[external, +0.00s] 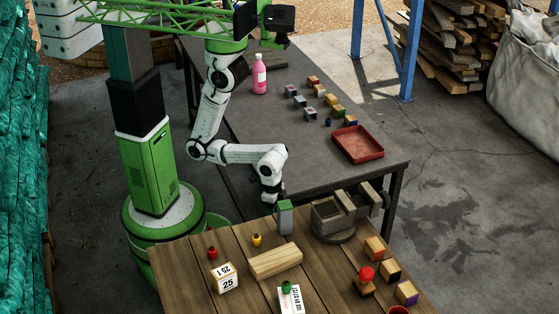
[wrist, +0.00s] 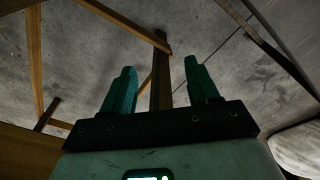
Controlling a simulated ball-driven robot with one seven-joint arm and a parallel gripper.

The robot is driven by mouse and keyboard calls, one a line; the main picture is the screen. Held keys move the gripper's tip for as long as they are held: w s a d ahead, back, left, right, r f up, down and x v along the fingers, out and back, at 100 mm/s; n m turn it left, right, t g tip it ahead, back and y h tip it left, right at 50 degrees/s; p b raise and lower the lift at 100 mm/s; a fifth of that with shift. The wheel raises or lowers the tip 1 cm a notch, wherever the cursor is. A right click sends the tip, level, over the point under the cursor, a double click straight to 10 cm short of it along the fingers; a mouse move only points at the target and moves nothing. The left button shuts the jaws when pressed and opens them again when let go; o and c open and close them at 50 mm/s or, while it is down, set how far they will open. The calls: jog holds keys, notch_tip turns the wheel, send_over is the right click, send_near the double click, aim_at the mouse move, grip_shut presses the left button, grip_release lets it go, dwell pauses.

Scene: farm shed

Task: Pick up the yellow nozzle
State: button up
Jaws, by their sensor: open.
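The yellow nozzle (external: 257,240) is a small knob-like piece standing on the wooden table, near its far edge, in the external view. It stands between a red nozzle (external: 212,253) and a wooden block (external: 275,261). My arm reaches down at the table's far edge, behind and slightly right of the yellow nozzle. The fingertips cannot be made out in the external view. In the wrist view my gripper (wrist: 157,66) has its two teal fingers spread apart with nothing held between them. They face the concrete floor and wooden beams, and no nozzle shows in that view.
Near the yellow nozzle are a calendar cube (external: 225,279), a grey upright block (external: 285,219) and a green nozzle (external: 287,287) on a white printed box. A metal vise (external: 332,218) stands right. A dark table (external: 300,165) behind holds a red tray (external: 357,156).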

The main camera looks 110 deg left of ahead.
jog(key=w+d+r+n+t+h+p, duration=0.1)
jog(key=w+d+r+t+h+p, duration=0.2)
jog(key=r, duration=0.5)
jog(key=w+d+r+t+h+p, duration=0.1)
jog(key=d+r+p, duration=0.3)
jog(key=r, duration=0.4)
jog(key=m+g+h, duration=0.3)
jog(key=m+h, duration=0.1)
jog(key=m, duration=0.5)
send_near(256, 235)
jog(key=f, duration=0.2)
jog(key=shift+s+d+f+p, duration=0.1)
jog(key=shift+d+f+p, duration=0.2)
jog(key=shift+d+p, duration=0.1)
jog(key=w+d+r+m+g+y, duration=0.2)
jog(key=d+r+m+y, duration=0.5)
jog(key=m, duration=0.5)
jog(key=shift+y, duration=0.6)
jog(key=f+p, duration=0.1)
jog(key=f, duration=0.2)
jog(key=f+p, duration=0.1)
jog(key=f, duration=0.3)
jog(key=a+f, duration=0.1)
jog(key=f, duration=0.3)
jog(key=shift+a+p, duration=0.15)
jog(key=shift+p, duration=0.25)
grip_shut()
